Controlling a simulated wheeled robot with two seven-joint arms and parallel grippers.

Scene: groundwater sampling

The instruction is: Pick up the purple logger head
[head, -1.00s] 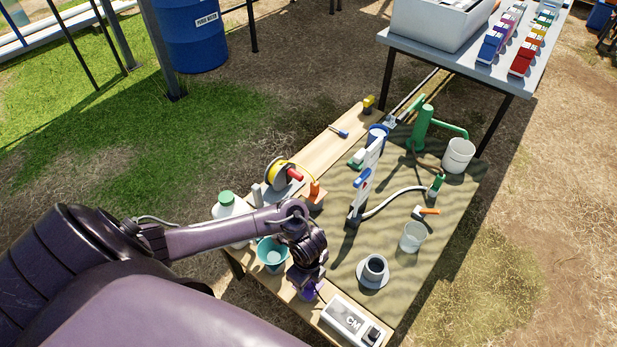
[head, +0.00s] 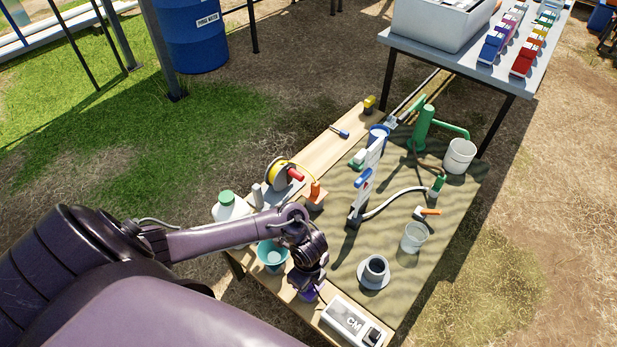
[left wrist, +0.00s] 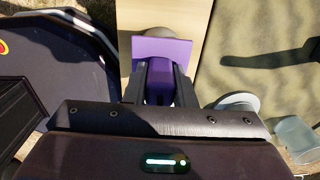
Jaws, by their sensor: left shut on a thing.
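The purple logger head (left wrist: 162,62) shows in the left wrist view between the two fingers of my left gripper (left wrist: 160,85). It has a flat purple plate and a narrower purple body, and the fingers are shut on that body. In the head view my left gripper (head: 308,283) points down at the near end of the wooden table, with a bit of the purple logger head (head: 308,294) showing below it. The gripper hides most of it there, and I cannot tell whether it touches the table. My right gripper is in neither view.
A white box marked CM (head: 350,322) stands close at the right of the gripper. A teal cup (head: 271,258) is at its left, and a grey flanged ring (head: 374,270) lies on the mat (head: 430,230). A white bottle with green cap (head: 229,208) stands behind my arm.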

